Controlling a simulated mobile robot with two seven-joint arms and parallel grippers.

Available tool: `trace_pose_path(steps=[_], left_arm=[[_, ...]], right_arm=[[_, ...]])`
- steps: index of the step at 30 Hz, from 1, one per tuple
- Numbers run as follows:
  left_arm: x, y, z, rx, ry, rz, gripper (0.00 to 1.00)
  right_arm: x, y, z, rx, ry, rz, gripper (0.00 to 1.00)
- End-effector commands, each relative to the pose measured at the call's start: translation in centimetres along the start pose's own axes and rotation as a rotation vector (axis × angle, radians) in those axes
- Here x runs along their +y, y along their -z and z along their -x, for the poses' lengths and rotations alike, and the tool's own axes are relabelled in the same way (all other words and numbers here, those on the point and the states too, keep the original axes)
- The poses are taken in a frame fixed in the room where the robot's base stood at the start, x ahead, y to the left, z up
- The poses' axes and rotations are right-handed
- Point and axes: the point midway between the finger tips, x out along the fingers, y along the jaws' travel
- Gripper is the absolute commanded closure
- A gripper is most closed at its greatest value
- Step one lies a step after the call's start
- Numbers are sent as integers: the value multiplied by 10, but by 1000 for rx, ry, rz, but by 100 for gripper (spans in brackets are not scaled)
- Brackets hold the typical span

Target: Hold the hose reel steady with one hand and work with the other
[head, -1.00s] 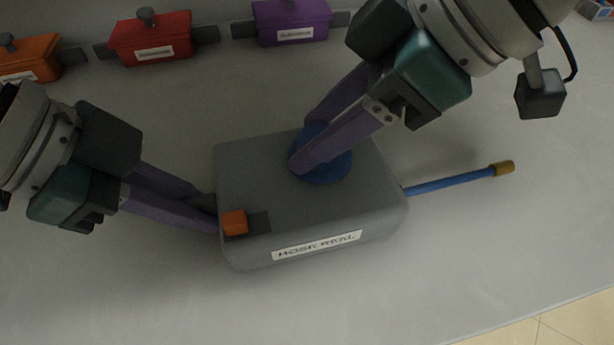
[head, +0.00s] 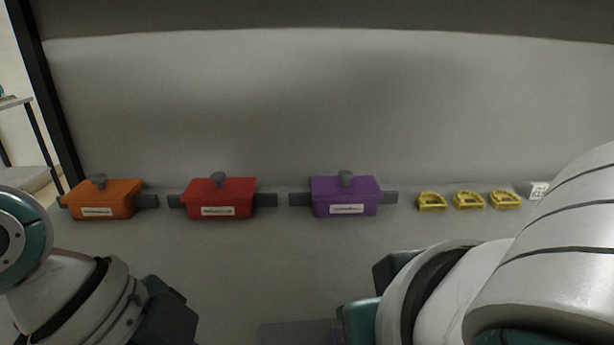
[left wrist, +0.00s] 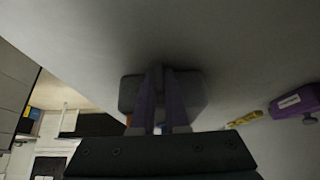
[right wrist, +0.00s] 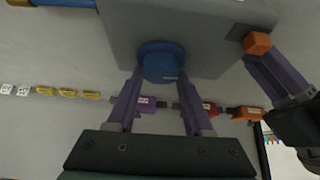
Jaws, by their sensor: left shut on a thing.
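The hose reel (right wrist: 210,22) is a grey box with a round blue hub (right wrist: 163,60), an orange block (right wrist: 257,43) and a blue hose (right wrist: 68,2) with a brass-coloured end. In the head view only a grey sliver of it (head: 300,333) shows at the bottom edge. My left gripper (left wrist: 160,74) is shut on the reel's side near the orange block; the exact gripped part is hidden. My right gripper (right wrist: 161,76) has its fingers apart, with the tips at either side of the blue hub. Both grippers' fingers are out of the head view.
Orange (head: 105,200), red (head: 218,199) and purple (head: 345,197) lidded pots stand along the back wall. Yellow D-shaped pieces (head: 468,201) and a white marked block (head: 538,190) are to their right. The table between pots and reel is clear.

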Motion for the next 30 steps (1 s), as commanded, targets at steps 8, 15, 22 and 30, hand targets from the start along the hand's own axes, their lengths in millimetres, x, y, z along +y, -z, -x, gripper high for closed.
trace_pose_path(steps=[8, 15, 22, 30], left_arm=[[0, 0, 0, 0, -1, 0, 100], [0, 0, 0, 0, 0, 0, 100], [0, 0, 0, 0, 0, 0, 100], [0, 0, 0, 0, -1, 0, 100]], right_arm=[[0, 0, 0, 1, 0, 2, 28], [0, 1, 0, 2, 4, 8, 28], [4, 1, -1, 4, 165, 255, 28], [4, 3, -1, 4, 401, 603, 28]])
